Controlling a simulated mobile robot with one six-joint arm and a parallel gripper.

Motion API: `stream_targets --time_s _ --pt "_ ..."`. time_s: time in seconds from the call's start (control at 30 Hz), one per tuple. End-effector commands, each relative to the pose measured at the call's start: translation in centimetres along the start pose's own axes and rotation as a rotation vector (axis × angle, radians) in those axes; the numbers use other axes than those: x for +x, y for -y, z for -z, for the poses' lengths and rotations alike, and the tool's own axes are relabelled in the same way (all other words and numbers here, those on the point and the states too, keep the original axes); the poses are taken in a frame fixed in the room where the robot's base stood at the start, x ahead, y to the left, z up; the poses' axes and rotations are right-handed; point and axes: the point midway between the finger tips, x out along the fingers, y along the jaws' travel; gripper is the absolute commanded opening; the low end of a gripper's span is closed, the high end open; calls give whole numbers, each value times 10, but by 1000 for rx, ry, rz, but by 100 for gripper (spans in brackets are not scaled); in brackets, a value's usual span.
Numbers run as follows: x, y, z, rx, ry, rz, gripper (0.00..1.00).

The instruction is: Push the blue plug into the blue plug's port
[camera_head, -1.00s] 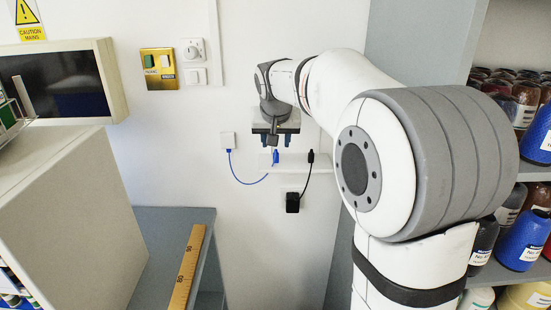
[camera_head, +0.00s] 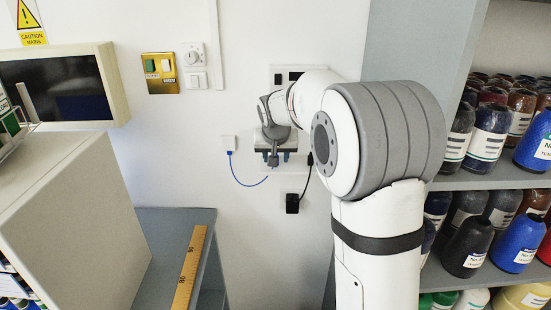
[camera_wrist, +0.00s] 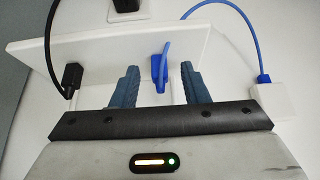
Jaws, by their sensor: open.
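The blue plug (camera_wrist: 159,70) stands at the white ledge (camera_wrist: 95,50) in the wrist view, with its blue cable running to a white wall box (camera_wrist: 283,101). My gripper (camera_wrist: 160,66) is open, with one finger on each side of the plug and visible gaps between. In the head view my gripper (camera_head: 276,153) is in front of the ledge and mostly hides the plug. A pale plate (camera_head: 286,72) with dark openings is on the wall above my gripper, partly covered by my arm. I cannot tell which opening is the blue plug's port.
A black plug (camera_wrist: 72,77) with a black cable is at the ledge beside the blue one. Its black box (camera_head: 292,203) is on the wall below.

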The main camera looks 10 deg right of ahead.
Motion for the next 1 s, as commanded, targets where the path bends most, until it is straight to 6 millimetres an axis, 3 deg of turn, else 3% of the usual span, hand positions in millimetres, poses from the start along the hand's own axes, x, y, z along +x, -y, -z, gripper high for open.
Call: stream_targets --time_s 0.3,0.8,1.0 --pt "0 0 0 0 0 0 40" --pt "0 0 0 0 0 0 0" --pt "0 0 0 0 0 0 0"
